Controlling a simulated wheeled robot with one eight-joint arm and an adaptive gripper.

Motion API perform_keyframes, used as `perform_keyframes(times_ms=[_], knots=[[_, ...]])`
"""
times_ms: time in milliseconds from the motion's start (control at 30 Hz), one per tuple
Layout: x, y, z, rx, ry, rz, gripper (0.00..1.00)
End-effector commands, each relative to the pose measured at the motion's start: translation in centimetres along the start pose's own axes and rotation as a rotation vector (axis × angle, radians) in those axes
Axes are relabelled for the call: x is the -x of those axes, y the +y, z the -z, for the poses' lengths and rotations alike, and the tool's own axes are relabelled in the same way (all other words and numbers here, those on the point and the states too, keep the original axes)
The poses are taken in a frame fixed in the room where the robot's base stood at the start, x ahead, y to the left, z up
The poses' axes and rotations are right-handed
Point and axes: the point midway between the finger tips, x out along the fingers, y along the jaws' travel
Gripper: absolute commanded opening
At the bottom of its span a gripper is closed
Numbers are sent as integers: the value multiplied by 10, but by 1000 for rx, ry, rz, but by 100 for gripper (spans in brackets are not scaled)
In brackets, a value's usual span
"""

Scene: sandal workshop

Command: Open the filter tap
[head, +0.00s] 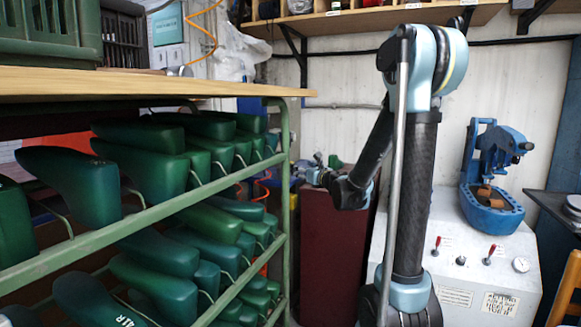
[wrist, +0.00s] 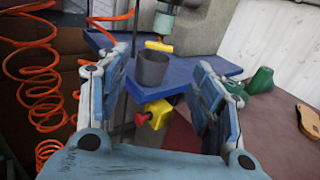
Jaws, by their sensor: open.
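In the wrist view my gripper (wrist: 163,68) is open, its two blue-grey fingers apart with nothing held between them. A filter-like grey-green body (wrist: 165,20) hangs at the top of the picture, beyond the fingertips. A small yellow piece (wrist: 159,46) sits at its lower end and may be the tap; I cannot tell its setting. A dark grey cup (wrist: 153,68) stands below it on a blue shelf (wrist: 186,72), between the fingers in the picture. In the head view my gripper (head: 318,174) is small, at the far end of the arm, and the tap cannot be made out.
A yellow block with a red knob (wrist: 155,114) is under the shelf. Orange coiled hoses (wrist: 40,75) hang at left. Green pieces (wrist: 260,80) and a tan sole shape (wrist: 310,122) lie at right on a brown surface. A rack of green lasts (head: 150,210) fills the left.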

Motion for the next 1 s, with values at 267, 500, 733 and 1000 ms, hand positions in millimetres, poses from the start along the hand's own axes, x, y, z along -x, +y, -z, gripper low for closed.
perform_keyframes(times_ms=[267, 500, 733, 1000], knots=[[-46, 0, 0, 1, 0, -1, 60], [-83, 1, 0, 1, 0, -2, 60], [-104, 0, 0, 1, 0, -1, 60], [-109, 0, 0, 1, 0, -1, 60]])
